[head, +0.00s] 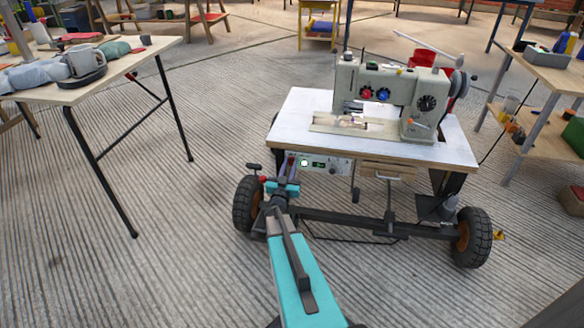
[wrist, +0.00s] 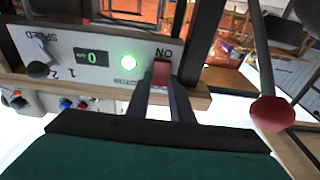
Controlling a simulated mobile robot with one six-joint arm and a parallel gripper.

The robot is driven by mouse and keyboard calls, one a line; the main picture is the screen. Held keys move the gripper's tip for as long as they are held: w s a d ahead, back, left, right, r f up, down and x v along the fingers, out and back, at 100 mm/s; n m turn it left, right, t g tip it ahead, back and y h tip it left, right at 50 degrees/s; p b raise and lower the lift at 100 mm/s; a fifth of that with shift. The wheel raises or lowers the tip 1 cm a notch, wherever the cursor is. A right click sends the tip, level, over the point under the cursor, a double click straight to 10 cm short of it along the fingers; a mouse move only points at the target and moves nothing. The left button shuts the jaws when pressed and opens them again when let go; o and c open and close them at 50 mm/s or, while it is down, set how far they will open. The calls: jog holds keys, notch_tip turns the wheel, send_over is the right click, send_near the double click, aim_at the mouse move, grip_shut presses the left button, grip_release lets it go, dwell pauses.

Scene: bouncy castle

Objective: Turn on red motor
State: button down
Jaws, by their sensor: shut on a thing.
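The motor control panel (head: 325,163) is under the front edge of the sewing machine table. It carries a lit green light (wrist: 129,62), a small display (wrist: 91,57) and a red switch (wrist: 160,73) beside the letters ON; the wrist view shows the panel upside down. My gripper (wrist: 175,98) is at the red switch, with its dark fingers shut on it. In the head view my gripper (head: 287,178) reaches the panel's left end, and the arm hides part of the area there.
A pale sewing machine (head: 385,85) stands on the white wheeled table (head: 300,110). A red ball knob (wrist: 272,113) is close beside my gripper in the wrist view. A wooden table (head: 140,60) with a mug stands to the left. The floor between is clear.

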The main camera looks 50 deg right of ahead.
jog(key=shift+w+a+f+t+h+b, duration=0.2)
jog(key=shift+f+t+h+b, duration=0.25)
jog(key=shift+b, duration=0.75)
jog(key=shift+r+h+b, duration=0.1)
jog(key=shift+h+b, duration=0.15)
jog(key=shift+b, duration=0.05)
jog(key=c, duration=1.6)
grip_release()
jog(key=shift+o, duration=0.2)
jog(key=shift+s, duration=0.1)
jog(key=shift+s+a+p, duration=0.35)
jog(key=shift+s+a, duration=0.1)
jog(key=shift+a, duration=0.2)
jog(key=s+a+p, duration=0.3)
jog(key=s+a, duration=0.4)
jog(key=a, duration=0.4)
jog(key=shift+f, duration=0.4)
